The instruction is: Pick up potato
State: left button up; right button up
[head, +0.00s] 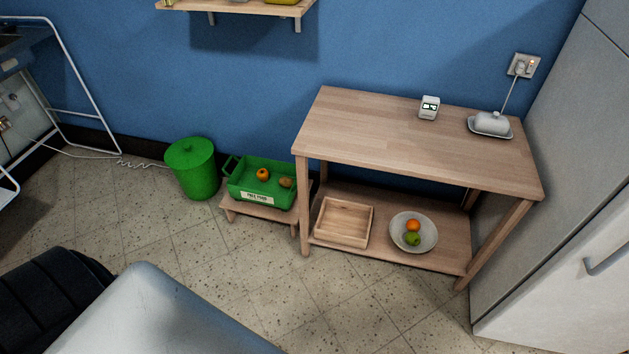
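A small brown potato-like item (286,183) lies in the right part of a green crate (250,196). An orange round fruit (263,174) lies in the same crate, to its left. The crate has a white label on its front and stands on a low wooden stool (262,212) beside the wooden table. The item is small in the picture, so its details are unclear. Neither of my grippers shows in the head view.
A wooden table (410,140) stands right of the crate. Its lower shelf holds an empty wooden tray (343,222) and a bowl (432,237) with fruit. A green bin (192,168) stands left. The tiled floor in front is clear. A fridge (560,240) stands at right.

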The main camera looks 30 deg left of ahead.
aim_at(286, 182)
jog(key=i+j+z, duration=0.1)
jog(key=j+z, duration=0.35)
jog(key=j, duration=0.45)
jog(key=j+z, duration=0.4)
jog(key=j, duration=0.45)
jog(key=k, duration=0.05)
